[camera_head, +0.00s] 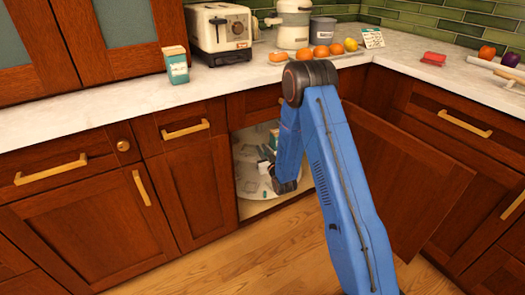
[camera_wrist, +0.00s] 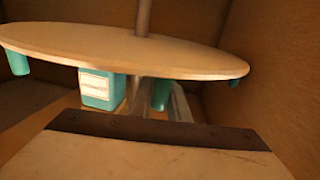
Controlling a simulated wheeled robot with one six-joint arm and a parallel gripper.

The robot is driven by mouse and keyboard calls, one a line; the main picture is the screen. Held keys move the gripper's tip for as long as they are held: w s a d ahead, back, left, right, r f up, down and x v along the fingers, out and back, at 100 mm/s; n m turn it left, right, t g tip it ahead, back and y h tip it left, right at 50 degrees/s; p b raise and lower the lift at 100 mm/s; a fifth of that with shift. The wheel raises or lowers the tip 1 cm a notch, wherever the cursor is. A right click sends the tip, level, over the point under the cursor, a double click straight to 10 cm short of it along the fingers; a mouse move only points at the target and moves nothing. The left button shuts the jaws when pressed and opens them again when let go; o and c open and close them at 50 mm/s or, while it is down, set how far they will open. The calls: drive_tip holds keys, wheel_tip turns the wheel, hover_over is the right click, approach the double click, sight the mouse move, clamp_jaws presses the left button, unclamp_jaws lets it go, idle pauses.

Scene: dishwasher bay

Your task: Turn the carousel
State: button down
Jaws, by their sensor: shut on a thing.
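The carousel (camera_head: 258,208) is a pale round turntable inside the open lower corner cabinet. In the wrist view its round wooden shelf (camera_wrist: 190,65) spans the upper part, with a central post (camera_wrist: 143,18). Several teal containers, one of them a labelled teal box (camera_wrist: 98,88), sit against the shelf's lower side in that picture. My gripper (camera_head: 264,165) reaches into the cabinet at the carousel and is shut on it. The exact contact is small and partly hidden by my blue arm. The fingertips do not show clearly in the wrist view.
The cabinet door (camera_head: 405,180) stands open to the right of my arm. Cabinet walls (camera_wrist: 275,60) close in around the carousel. The counter (camera_head: 110,105) above holds a toaster (camera_head: 220,35), a teal-and-white box (camera_head: 176,66) and fruit. The wooden floor (camera_head: 200,260) in front is clear.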

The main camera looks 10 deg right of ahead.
sight(243, 153)
drive_tip(key=shift+w+a, duration=0.2)
drive_tip(key=shift+a, duration=1)
drive_tip(key=w+a, duration=0.1)
drive_tip(key=a, duration=0.1)
drive_tip(key=w+a, duration=0.1)
drive_tip(key=a, duration=0.1)
drive_tip(key=w+a, duration=0.1)
drive_tip(key=a, duration=0.1)
drive_tip(key=shift+a, duration=0.25)
drive_tip(key=shift+w+a+r, duration=0.15)
drive_tip(key=shift+w+a, duration=0.7)
drive_tip(key=shift+a, duration=0.25)
drive_tip(key=shift+w+a, duration=0.25)
drive_tip(key=shift+w, duration=0.2)
drive_tip(key=c, duration=1.7)
unclamp_jaws()
drive_tip(key=shift+s+a, duration=0.1)
drive_tip(key=shift+s, duration=0.05)
